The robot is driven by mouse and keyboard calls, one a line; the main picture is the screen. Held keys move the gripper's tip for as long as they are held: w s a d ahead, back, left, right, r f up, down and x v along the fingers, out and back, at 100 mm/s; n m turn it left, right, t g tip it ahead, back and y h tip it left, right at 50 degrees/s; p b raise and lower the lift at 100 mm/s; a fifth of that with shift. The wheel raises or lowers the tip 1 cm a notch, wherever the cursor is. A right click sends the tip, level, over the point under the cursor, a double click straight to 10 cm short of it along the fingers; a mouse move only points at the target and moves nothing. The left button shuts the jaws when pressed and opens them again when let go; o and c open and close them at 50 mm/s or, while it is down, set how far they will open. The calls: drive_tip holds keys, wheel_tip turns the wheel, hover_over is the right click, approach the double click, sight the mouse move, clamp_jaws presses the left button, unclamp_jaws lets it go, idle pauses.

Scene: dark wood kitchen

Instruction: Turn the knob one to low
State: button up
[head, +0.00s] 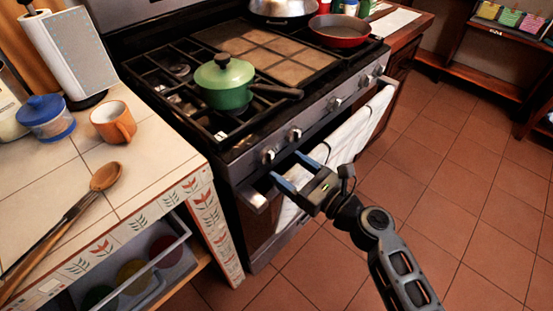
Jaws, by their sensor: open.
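The stove (310,121) has several silver knobs along its sloped front panel. The leftmost knob (268,156) and the second knob (295,134) are the closest to my gripper. My gripper (284,165) reaches in from the lower right with its two blue-tipped fingers spread apart and nothing between them. In the picture the fingertips lie just below and beside the leftmost knob; I cannot tell whether they touch it. Marks on the knobs are too small to read.
A green lidded pot (226,83) sits on the left burners, its handle pointing right. A red pan (339,31) sits at the back right. A white towel (345,135) hangs on the oven handle. The tiled counter (145,175) edges the left; open floor (440,190) lies right.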

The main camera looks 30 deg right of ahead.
sight(273, 157)
drive_tip(key=shift+x, duration=2.7)
drive_tip(key=shift+c, duration=0.3)
drive_tip(key=c, duration=1)
